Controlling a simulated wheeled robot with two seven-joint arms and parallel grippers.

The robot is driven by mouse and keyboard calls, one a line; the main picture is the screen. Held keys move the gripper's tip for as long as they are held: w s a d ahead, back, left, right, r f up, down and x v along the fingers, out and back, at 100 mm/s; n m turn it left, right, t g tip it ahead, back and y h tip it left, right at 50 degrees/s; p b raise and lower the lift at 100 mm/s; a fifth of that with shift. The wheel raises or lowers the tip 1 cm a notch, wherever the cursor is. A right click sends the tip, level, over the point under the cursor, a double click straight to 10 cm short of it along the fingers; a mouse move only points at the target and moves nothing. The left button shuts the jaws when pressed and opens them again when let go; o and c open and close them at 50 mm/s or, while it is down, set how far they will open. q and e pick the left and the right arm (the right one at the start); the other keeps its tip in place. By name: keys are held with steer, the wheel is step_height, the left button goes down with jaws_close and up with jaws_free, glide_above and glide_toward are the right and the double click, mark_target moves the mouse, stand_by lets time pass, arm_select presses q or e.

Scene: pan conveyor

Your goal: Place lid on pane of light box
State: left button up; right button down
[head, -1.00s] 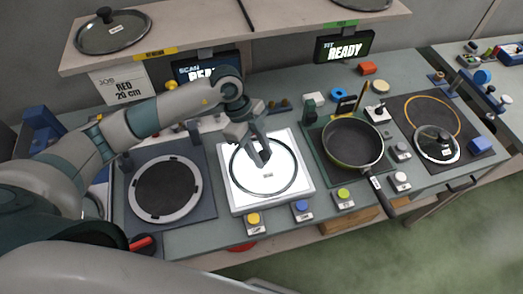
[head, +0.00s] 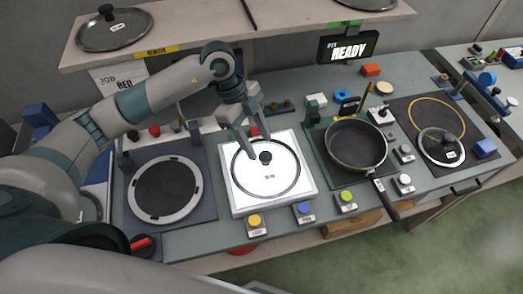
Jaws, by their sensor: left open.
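The light box (head: 231,207) is a white box with a bright pane, in the middle of the bench. A clear lid with a dark rim, a small label and a black knob (head: 265,157) lies flat on the pane, inside its edges. My left gripper (head: 260,146) is open just behind and above the knob, its fingers pointing down. The knob stands free in view, and no held thing shows between the fingers. My right gripper is out of view.
A round ring plate (head: 143,206) lies left of the light box. A dark pan (head: 355,147) stands on the right, its handle toward the front edge. Another lid (head: 440,146) lies farther right. Several coloured buttons line the front. A shelf (head: 213,32) holds lids above.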

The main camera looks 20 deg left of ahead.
arm_select(q)
steer(key=b+v, duration=0.1)
steer(key=v, duration=0.5)
steer(key=shift+r, duration=0.3)
